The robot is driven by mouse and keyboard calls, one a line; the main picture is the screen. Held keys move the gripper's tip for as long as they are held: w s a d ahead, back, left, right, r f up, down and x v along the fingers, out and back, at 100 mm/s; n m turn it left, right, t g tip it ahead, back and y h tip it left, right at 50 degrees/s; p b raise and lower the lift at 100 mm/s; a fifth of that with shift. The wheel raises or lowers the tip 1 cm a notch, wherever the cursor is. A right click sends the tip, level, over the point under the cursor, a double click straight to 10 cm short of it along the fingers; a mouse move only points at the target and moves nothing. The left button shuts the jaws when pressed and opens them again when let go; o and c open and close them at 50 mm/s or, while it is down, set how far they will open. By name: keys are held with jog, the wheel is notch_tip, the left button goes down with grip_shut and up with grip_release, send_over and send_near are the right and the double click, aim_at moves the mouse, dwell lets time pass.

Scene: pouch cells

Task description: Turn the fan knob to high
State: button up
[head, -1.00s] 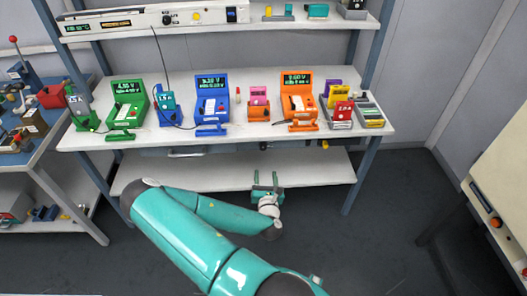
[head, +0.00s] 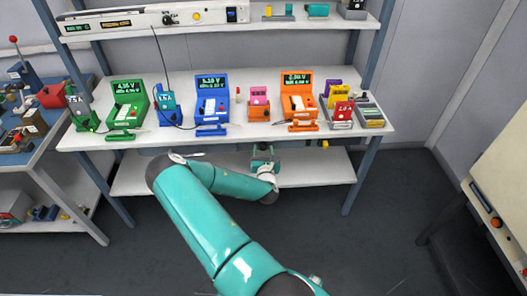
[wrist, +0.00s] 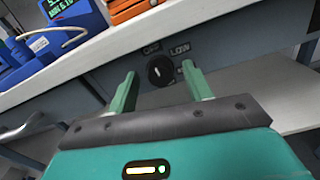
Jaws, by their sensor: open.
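The fan knob (wrist: 160,70) is a round black dial with a pale pointer mark on the grey panel under the bench top. In the wrist view, labels reading OFF and LOW show above it, and a further label at its right is partly hidden by a finger. My gripper (wrist: 160,84) is open, with its two green fingers apart on either side of the knob in the picture. I cannot tell whether they touch it. In the head view my gripper (head: 263,150) is at the bench's front edge, and the knob is hidden there.
The white bench top (head: 240,137) overhangs the panel. On it stand a blue tester (head: 212,100), an orange tester (head: 298,100) and a green tester (head: 128,105). A drawer handle (wrist: 25,130) is left of my gripper. A lower shelf (head: 320,170) lies beneath.

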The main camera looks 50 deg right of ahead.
jog(key=c, duration=1)
